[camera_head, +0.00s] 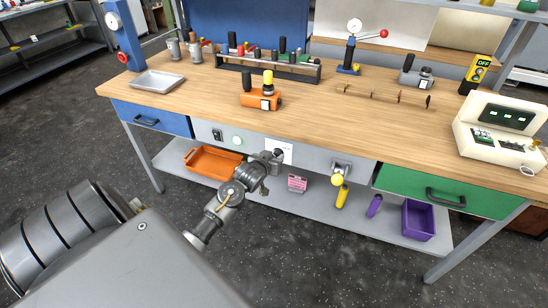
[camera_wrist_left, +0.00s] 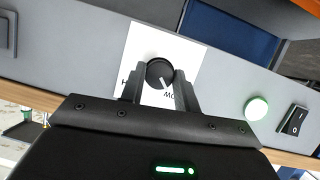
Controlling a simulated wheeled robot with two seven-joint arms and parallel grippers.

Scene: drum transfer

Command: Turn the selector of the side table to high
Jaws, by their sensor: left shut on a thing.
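The selector (camera_wrist_left: 159,72) is a round black knob on a white label (camera_wrist_left: 139,44) on the table's grey front panel. In the head view the left gripper (camera_head: 268,165) is at the panel, partly covering the label (camera_head: 287,149). My right gripper is not in view.
A black rocker switch (camera_head: 217,135) and a pale green button (camera_head: 237,141) sit left of the selector. Blue (camera_head: 150,119) and green (camera_head: 437,193) drawers flank the panel. An orange tray (camera_head: 211,162) and purple bin (camera_head: 418,220) stand on the lower shelf.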

